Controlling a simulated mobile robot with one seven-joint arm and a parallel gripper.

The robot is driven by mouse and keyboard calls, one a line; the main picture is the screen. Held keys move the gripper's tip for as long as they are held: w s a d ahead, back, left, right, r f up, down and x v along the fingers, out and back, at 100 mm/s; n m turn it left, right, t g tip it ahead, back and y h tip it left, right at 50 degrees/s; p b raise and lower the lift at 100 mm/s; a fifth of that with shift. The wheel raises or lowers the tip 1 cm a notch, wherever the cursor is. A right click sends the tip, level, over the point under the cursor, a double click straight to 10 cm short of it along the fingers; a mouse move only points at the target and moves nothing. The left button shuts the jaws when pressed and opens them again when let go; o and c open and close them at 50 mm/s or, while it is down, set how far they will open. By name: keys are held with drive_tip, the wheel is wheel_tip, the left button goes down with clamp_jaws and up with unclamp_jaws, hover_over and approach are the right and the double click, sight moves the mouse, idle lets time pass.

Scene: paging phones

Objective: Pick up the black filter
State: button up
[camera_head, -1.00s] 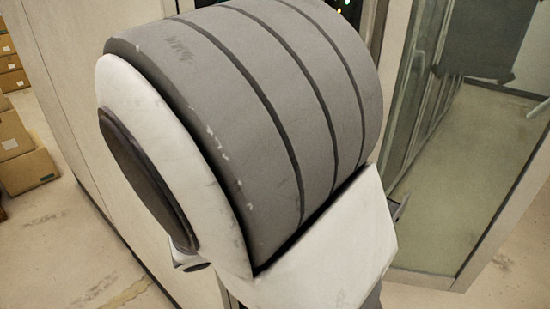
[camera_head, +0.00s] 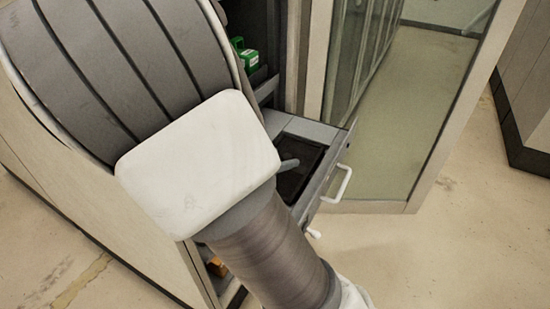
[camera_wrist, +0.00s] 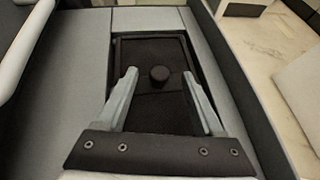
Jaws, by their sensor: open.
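The black filter (camera_wrist: 140,52) is a dark rectangular piece with a round knob on it, set in a recess of a grey open drawer (camera_wrist: 84,45). In the head view the dark filter (camera_head: 298,180) shows partly inside the drawer (camera_head: 308,129). My gripper (camera_wrist: 160,76) is open, its two pale fingers pointing toward the filter, one on each side of the knob in the wrist view. I cannot tell the height gap; no contact shows. In the head view only a bit of a finger (camera_head: 289,165) shows; my arm hides the rest.
The drawer has a white handle (camera_head: 338,184) at its front. A green item (camera_head: 249,59) sits inside the cabinet behind. A glass-panelled door or partition (camera_head: 430,105) stands to the right. Orange items (camera_head: 216,266) show low in the cabinet. Open floor (camera_head: 440,255) lies at right.

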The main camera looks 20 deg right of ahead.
drive_tip(key=shift+x, duration=0.8)
clamp_jaws()
